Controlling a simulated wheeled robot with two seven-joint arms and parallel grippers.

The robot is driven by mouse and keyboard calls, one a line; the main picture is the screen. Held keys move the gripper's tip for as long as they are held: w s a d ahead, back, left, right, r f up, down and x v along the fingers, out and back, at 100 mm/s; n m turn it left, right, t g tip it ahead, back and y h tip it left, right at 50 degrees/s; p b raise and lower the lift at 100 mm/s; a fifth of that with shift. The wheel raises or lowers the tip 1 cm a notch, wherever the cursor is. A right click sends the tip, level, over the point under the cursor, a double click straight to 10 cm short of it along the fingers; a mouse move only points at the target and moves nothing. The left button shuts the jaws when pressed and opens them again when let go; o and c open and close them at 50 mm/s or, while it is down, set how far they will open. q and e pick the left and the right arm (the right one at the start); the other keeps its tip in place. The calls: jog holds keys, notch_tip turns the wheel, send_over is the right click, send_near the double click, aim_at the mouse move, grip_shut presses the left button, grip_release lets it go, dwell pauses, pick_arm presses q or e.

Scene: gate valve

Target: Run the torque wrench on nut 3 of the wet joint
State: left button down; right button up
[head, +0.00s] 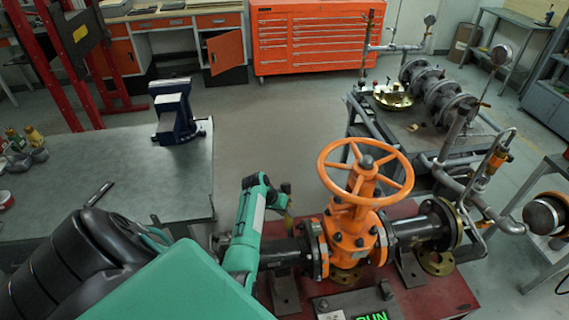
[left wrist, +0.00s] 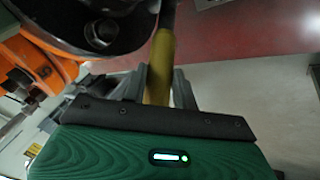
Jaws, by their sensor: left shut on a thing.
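The orange gate valve (head: 352,238) with its handwheel (head: 366,172) stands on a red bench, with a dark flange on either side. My left gripper (head: 284,200) is left of the valve, near the left flange (head: 316,248). In the left wrist view my left gripper (left wrist: 158,88) is shut on a yellow handle (left wrist: 160,60), probably the torque wrench's. The handle runs upward beside a dark round flange (left wrist: 75,15) with a nut (left wrist: 101,33). The wrench head is out of sight, and whether it sits on a nut cannot be told. No nut numbers are readable. My right gripper is out of view.
A display box with green letters (head: 372,316) sits at the bench front. A grey bench (head: 150,180) with a vise (head: 175,112) is at left. A pipe-fitting table (head: 410,125) stands behind the valve. Open floor lies toward the orange tool cabinet (head: 308,40).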

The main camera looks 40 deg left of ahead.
pick_arm(q)
jog(key=shift+w+r, duration=0.1)
jog(key=shift+r, duration=0.1)
jog(key=shift+p, duration=0.45)
dwell(0.3)
jog(key=shift+s+a, duration=0.15)
jog(key=shift+s, duration=0.05)
jog(key=shift+s+a+f+p, duration=0.1)
jog(key=shift+s+a+p, duration=0.3)
jog(key=shift+s+a, duration=0.4)
jog(key=shift+s+a+p, duration=0.35)
jog(key=shift+s+a, duration=0.2)
jog(key=shift+s, duration=0.3)
